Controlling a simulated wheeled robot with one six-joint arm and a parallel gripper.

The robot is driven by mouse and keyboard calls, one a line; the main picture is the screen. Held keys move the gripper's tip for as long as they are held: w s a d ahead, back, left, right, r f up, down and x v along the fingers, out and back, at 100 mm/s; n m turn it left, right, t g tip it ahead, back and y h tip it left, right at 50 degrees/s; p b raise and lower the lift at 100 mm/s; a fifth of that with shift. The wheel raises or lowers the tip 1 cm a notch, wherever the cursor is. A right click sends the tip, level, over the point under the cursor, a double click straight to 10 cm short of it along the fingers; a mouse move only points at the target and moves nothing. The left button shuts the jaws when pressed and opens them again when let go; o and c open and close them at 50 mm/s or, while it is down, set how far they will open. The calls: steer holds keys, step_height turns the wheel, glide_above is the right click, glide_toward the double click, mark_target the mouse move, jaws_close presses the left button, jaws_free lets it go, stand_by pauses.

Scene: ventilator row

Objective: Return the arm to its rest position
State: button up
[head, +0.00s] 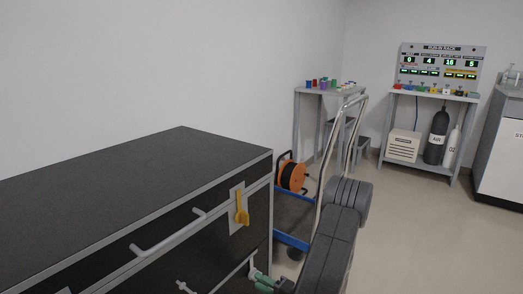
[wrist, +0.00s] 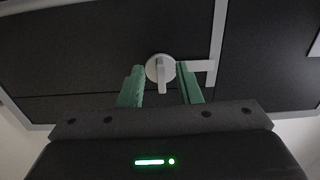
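My gripper (wrist: 160,80) has two green fingers spread apart, with nothing pressed between them. In the wrist view a round white knob (wrist: 159,68) with a short lever pointing down shows between the fingertips; clear gaps are visible on both sides. In the head view the gripper (head: 262,280) is low, close to the dark cabinet's front, by a light pipe-like fitting (head: 252,268). My dark grey arm reaches down at lower centre right. The gripper's contact with the fitting cannot be told.
The dark cabinet (head: 150,180) fills the left, with a yellow lever (head: 242,207) and a bar handle (head: 170,236) on its front. A blue trolley (head: 292,215) and orange cable reel (head: 291,176) stand behind my arm. A display rack (head: 440,65) stands farther back. Floor (head: 420,235) is clear at right.

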steer(key=p+v, duration=0.3)
steer(key=v, duration=1)
steer(key=w+a+m, duration=0.2)
steer(key=a, duration=0.1)
steer(key=w+a+m+b, duration=0.1)
steer(key=w+a+m, duration=0.1)
steer(key=w+a, duration=0.1)
steer(key=w+a+r+m+b, duration=0.1)
steer(key=w+a, duration=0.2)
steer(key=a, duration=0.2)
steer(key=shift+w+m, duration=0.1)
steer(key=shift+m, duration=0.3)
steer(key=m+p, duration=0.3)
steer(key=shift+w+r, duration=0.1)
steer(key=shift+r, duration=0.1)
steer(key=m+p, duration=0.2)
steer(key=shift+w+m, duration=0.1)
steer(key=shift+m, duration=0.3)
steer(key=shift+f+p, duration=0.1)
steer(key=shift+p, duration=0.2)
